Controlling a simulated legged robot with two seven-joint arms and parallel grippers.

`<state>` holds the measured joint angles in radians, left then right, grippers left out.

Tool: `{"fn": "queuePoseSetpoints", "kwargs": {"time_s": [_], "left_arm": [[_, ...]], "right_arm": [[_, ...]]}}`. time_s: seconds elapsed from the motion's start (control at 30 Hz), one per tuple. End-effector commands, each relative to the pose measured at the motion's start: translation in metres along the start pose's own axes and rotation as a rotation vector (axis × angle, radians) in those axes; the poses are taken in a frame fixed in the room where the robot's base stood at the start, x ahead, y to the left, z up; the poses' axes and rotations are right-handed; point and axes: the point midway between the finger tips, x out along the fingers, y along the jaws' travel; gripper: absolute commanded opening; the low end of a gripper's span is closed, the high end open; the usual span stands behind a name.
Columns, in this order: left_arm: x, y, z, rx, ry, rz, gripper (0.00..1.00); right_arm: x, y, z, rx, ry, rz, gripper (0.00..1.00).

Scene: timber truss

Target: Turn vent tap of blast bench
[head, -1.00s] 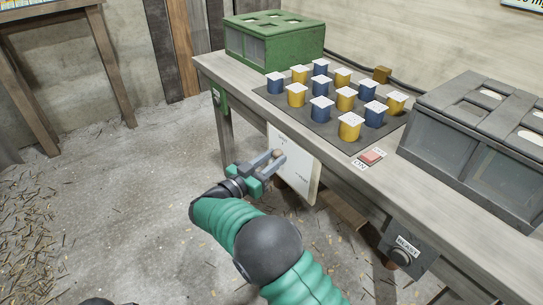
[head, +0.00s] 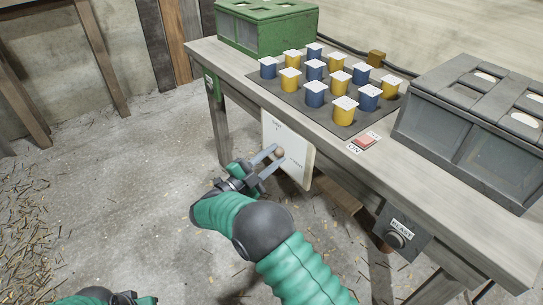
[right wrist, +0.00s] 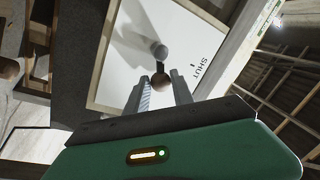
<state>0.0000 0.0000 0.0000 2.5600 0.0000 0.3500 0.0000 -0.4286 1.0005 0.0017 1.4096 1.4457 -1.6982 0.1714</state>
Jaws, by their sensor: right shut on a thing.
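The vent tap is on a white panel (head: 300,165) on the front of the bench (head: 225,62). Its lever ends in a round brownish knob (head: 279,151). My right gripper (head: 272,159) is at this knob, with its two fingers on either side and shut on it. In the right wrist view the knob (right wrist: 160,80) lies between the fingertips, and the lever leads back to a grey pivot (right wrist: 159,50). The word SHUT (right wrist: 208,68) is printed on the panel to the right of the lever. My left gripper (head: 140,300) shows only partly at the bottom edge.
Several blue and yellow white-topped cups stand on a dark mat (head: 300,100). A green box (head: 265,30) is at the back and a grey box (head: 470,125) at the right. A red switch (head: 366,141) and a BLAST knob (head: 396,239) are nearby. The floor at left is open.

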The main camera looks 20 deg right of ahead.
Motion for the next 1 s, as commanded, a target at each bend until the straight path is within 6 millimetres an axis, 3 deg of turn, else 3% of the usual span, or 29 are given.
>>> {"fn": "queuePoseSetpoints", "kwargs": {"time_s": [0.5,1.0], "left_arm": [[0.028,0.0,0.007,0.0,0.0,0.0,0.36],[0.033,0.0,0.008,0.0,0.0,0.0,0.36]], "right_arm": [[-0.005,0.017,0.01,0.373,0.071,0.017,0.0],[-0.006,0.019,0.012,0.465,0.089,0.023,0.0]]}}
